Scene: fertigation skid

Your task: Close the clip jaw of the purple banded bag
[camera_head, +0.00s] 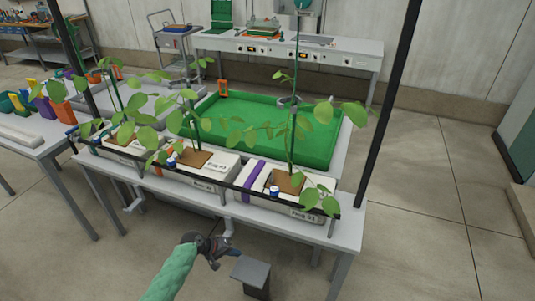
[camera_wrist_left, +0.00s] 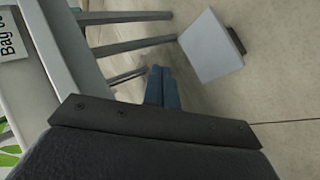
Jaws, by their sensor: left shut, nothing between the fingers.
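The purple banded bag (camera_head: 228,168) is a pale grow bag on the bench; a purple band (camera_head: 250,180) crosses it near a tall plant on a brown square. I cannot make out its clip jaw or whether it is open. My left gripper (camera_head: 214,250) is below and in front of the bench's front edge, apart from the bag. In the left wrist view its blue-grey fingers (camera_wrist_left: 161,87) are together with nothing between them. A label reading "Bag 0" (camera_wrist_left: 12,38) shows at that view's upper left. My right gripper is not in view.
Other orange- and blue-marked bags with leafy plants stand to the left. A green tray (camera_head: 318,145) lies behind. A grey box-like stand (camera_head: 251,272) is right of my gripper.

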